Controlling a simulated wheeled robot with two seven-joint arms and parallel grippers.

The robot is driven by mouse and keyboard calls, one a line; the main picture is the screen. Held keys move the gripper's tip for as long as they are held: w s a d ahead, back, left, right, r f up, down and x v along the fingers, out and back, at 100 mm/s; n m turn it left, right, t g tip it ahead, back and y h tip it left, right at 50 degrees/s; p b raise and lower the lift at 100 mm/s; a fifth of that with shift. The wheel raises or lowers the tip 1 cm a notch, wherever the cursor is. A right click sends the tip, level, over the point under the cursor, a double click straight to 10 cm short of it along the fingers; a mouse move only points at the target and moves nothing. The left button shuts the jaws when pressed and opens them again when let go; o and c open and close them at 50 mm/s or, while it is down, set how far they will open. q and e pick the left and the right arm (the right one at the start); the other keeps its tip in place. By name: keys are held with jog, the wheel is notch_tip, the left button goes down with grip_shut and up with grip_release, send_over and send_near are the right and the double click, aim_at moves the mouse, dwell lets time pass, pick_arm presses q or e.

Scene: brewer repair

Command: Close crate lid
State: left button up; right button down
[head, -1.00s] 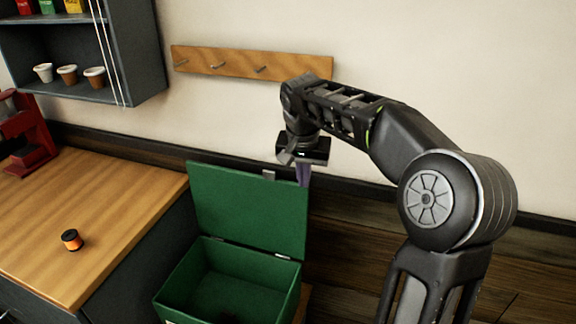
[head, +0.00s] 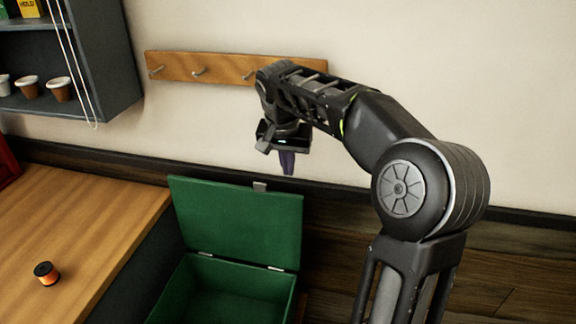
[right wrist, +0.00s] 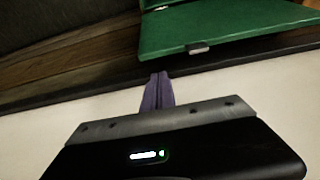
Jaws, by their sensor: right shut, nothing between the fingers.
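The green crate (head: 172,305) stands on the floor beside the wooden counter. Its green lid (head: 237,225) is raised, standing upright at the back edge on two hinges, with a small metal latch (head: 260,187) at its top edge. The crate's lower part is cut off by the frame. My right gripper (head: 287,172) is above and near the lid's top edge, fingers pointing down and closed together, empty. In the right wrist view, the closed purple fingers (right wrist: 158,78) are apart from the lid (right wrist: 225,30) and its latch (right wrist: 198,48). My left gripper is out of view.
The wooden counter (head: 70,230) is left of the crate, with an orange and black spool (head: 46,273) on it. A wooden peg rail (head: 180,67) is on the wall behind my arm. A dark shelf (head: 105,70) with small pots hangs at upper left.

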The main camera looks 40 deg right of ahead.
jog(key=p+x, duration=0.1)
jog(key=x, duration=0.7)
